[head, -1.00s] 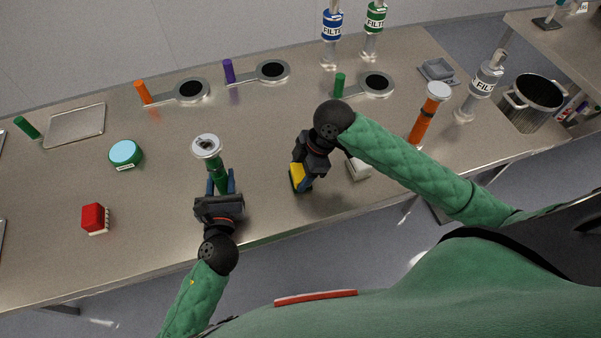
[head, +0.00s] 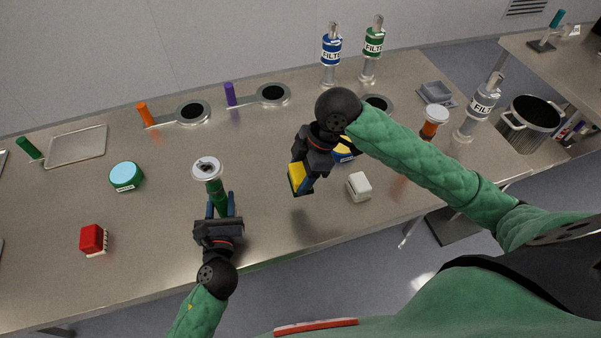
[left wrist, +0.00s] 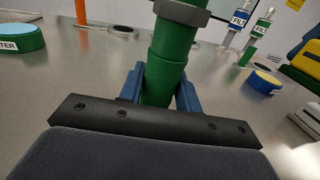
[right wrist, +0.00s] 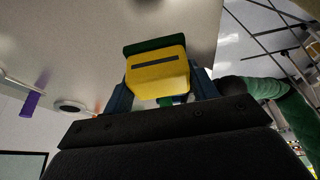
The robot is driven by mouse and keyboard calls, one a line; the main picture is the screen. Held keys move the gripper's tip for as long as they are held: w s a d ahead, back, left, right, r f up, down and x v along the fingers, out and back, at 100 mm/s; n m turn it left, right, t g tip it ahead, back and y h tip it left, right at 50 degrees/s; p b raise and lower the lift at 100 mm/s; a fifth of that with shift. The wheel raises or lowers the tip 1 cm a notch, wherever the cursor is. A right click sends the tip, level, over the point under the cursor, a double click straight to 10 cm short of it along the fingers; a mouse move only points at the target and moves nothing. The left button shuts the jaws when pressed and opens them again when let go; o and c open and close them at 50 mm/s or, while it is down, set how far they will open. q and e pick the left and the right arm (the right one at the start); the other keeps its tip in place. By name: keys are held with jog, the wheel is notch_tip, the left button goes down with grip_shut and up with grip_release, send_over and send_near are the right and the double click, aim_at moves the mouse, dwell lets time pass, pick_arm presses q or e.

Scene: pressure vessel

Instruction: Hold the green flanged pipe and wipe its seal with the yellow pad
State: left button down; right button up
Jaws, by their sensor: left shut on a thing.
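The green flanged pipe (head: 215,187) stands upright, with a pale round flange (head: 206,169) on top and a dark, reddish centre; the seal is too small to make out. My left gripper (head: 220,207) is shut around the pipe's lower part; the left wrist view shows the green pipe (left wrist: 164,78) between blue fingers. My right gripper (head: 301,180) is shut on the yellow pad (head: 298,177), right of the pipe and apart from it. The right wrist view shows the pad (right wrist: 158,73) with a green layer on one face. The pad's edge also shows in the left wrist view (left wrist: 308,57).
A white block (head: 359,187) and a blue-and-yellow can (head: 344,152) are near my right gripper. A red brush-like block (head: 93,239) and a teal round tin (head: 126,176) lie at left. Filter bottles (head: 331,52) stand at the back. The table between the grippers is clear.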

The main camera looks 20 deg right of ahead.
jog(key=c, duration=0.3)
jog(key=w+a+r+n+g+h, duration=0.3)
jog(key=w+a+r+n+g, duration=0.15)
jog(key=a+r+n, duration=0.8)
jog(key=s+a+r+n+h, duration=0.1)
jog(key=a+r+n, duration=0.55)
jog(key=a, duration=0.25)
jog(key=shift+m+g, duration=0.25)
jog(key=shift+m, duration=0.25)
jog(key=shift+s+f, duration=0.15)
jog(key=shift+f, duration=3.75)
jog(key=shift+d+f, duration=0.25)
jog(key=shift+d, duration=0.85)
jog(key=shift+c, duration=0.3)
jog(key=shift+d, duration=0.9)
jog(key=shift+a, duration=2)
jog(key=shift+a+r, duration=0.1)
jog(key=shift+r, duration=4.1)
